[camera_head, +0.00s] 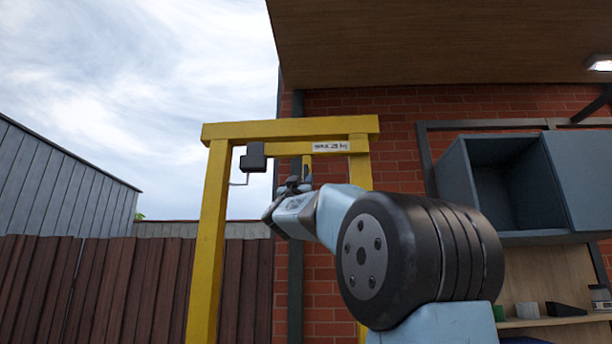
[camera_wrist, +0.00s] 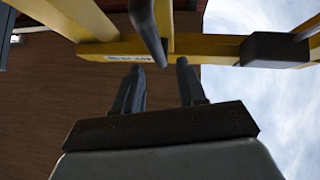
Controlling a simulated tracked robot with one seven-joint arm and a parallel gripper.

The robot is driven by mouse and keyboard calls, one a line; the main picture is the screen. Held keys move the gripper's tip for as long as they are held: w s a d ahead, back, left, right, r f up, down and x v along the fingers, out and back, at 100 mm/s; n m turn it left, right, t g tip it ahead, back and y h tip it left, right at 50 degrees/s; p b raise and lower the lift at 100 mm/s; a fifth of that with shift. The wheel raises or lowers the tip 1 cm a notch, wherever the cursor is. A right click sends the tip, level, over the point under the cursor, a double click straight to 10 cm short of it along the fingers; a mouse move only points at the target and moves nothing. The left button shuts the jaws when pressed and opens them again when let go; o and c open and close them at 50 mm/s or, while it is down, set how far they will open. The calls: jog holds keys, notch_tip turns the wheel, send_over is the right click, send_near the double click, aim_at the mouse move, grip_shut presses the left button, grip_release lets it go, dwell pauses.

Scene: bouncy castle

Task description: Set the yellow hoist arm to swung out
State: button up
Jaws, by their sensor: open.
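The yellow hoist stands ahead in the head view, with a top beam (camera_head: 290,129) between two posts. A second yellow bar, perhaps the hoist arm (camera_head: 283,149), shows just below and behind that beam; how far it is swung I cannot tell. A dark box (camera_head: 254,157) hangs at its left, also seen in the wrist view (camera_wrist: 275,48). My gripper (camera_wrist: 160,64) is open and empty, just below the yellow beams. A dark round bar (camera_wrist: 147,28) lies beyond the fingertips, between their lines, apparently not gripped. My arm partly hides the right post in the head view.
A white label (camera_head: 331,146) marks the beam. A brick wall (camera_head: 400,140) and blue-grey open cabinet (camera_head: 515,185) stand to the right. A wooden roof (camera_head: 430,40) hangs overhead. A brown fence (camera_head: 90,285) runs at the left.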

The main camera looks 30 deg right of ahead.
aim_at(305, 176)
jog(key=shift+x, duration=2.85)
grip_shut()
